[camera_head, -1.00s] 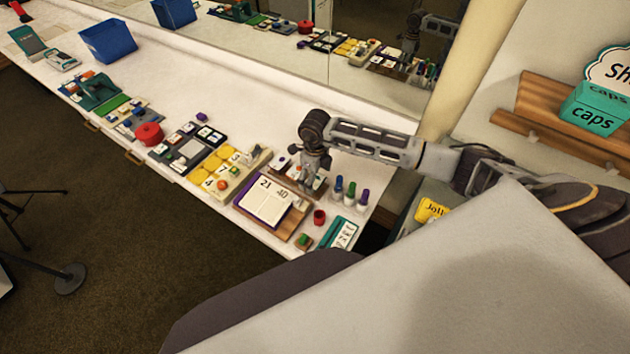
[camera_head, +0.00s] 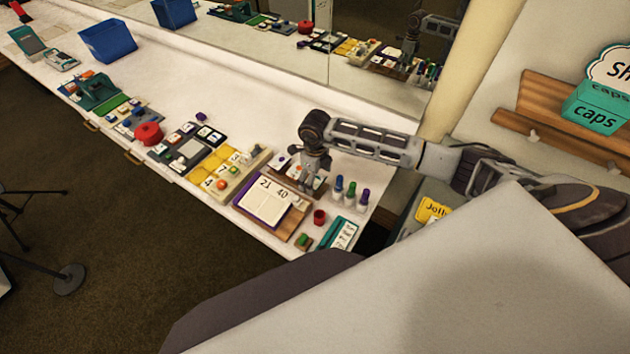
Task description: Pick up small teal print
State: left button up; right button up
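My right gripper (camera_head: 314,170), on the arm coming in from the right, hangs over the far-right part of the white counter (camera_head: 215,95). It is above a small board of cards (camera_head: 296,166) behind the calendar and partly hides it. The fingers are too small and dark to tell whether they are open or shut, and no held thing can be made out. I cannot tell for sure which thing is the small teal print. A teal-edged card with white lines (camera_head: 343,234) lies at the counter's right front corner. My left gripper is not in view.
A calendar (camera_head: 266,205) on a wooden base, bottles with coloured caps (camera_head: 350,193) and a red cup (camera_head: 319,217) crowd around the gripper. Yellow tiles (camera_head: 222,163) lie to the left. A mirror (camera_head: 380,50) backs the counter. The counter's back middle is clear.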

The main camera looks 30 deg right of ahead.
jog(key=c, duration=0.8)
jog(key=shift+r, duration=0.2)
jog(key=shift+r+p, duration=0.1)
jog(key=shift+p, duration=0.3)
notch_tip(320, 180, up, 10)
jog(key=shift+f+b, duration=0.1)
jog(key=shift+b, duration=0.8)
